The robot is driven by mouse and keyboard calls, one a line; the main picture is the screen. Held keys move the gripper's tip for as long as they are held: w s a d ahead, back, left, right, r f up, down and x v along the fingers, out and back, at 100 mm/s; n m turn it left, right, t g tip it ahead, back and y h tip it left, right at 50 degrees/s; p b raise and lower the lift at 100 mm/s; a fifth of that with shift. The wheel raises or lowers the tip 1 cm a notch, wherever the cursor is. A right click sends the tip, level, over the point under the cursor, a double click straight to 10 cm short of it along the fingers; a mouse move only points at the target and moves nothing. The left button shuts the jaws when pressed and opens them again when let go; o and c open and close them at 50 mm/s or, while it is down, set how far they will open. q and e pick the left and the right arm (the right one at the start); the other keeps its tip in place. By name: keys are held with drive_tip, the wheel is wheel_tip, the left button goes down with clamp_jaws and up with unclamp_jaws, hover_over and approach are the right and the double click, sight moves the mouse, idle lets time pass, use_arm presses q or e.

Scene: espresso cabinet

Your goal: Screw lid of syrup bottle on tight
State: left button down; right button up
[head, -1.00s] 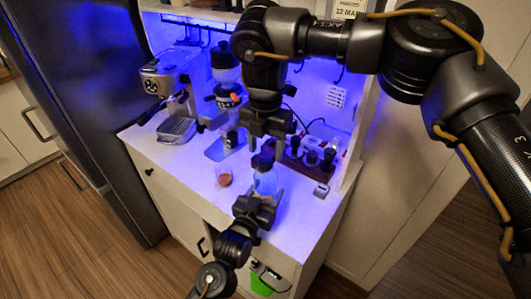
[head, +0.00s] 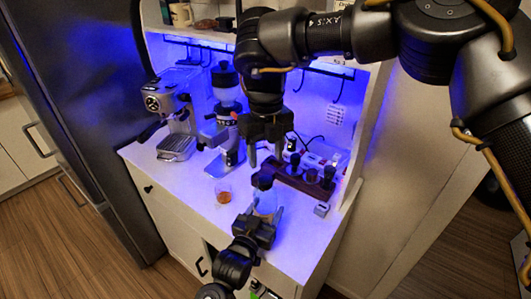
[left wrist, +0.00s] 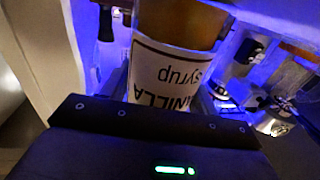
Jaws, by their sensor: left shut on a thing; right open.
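The syrup bottle (head: 266,199) stands near the front edge of the white counter, with a dark lid (head: 262,180) on its top. Its white label and amber body (left wrist: 172,75) fill the middle of the left wrist view. My left gripper (head: 265,215) is shut on the bottle's lower body from the front. My right gripper (head: 265,158) is open and points down, above and apart from the lid. Whether the lid sits tight cannot be seen.
A glass with amber liquid (head: 223,192) stands left of the bottle. A dark wooden rack (head: 300,178) with tools and a small scale-like box (head: 321,209) are at the right. A grinder (head: 226,115) and an espresso machine (head: 172,105) stand behind left.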

sight(265, 179)
drive_tip(key=shift+s+n, duration=0.1)
drive_tip(key=shift+n, duration=0.3)
drive_tip(key=shift+f, duration=0.1)
drive_tip(key=shift+f, duration=3.9)
drive_tip(key=c, duration=0.9)
drive_tip(key=shift+a+m, duration=0.1)
drive_tip(key=shift+m, duration=0.5)
drive_tip(key=shift+c, duration=0.4)
drive_tip(key=shift+m, duration=0.4)
drive_tip(key=o, duration=1.2)
drive_tip(key=shift+c, duration=0.2)
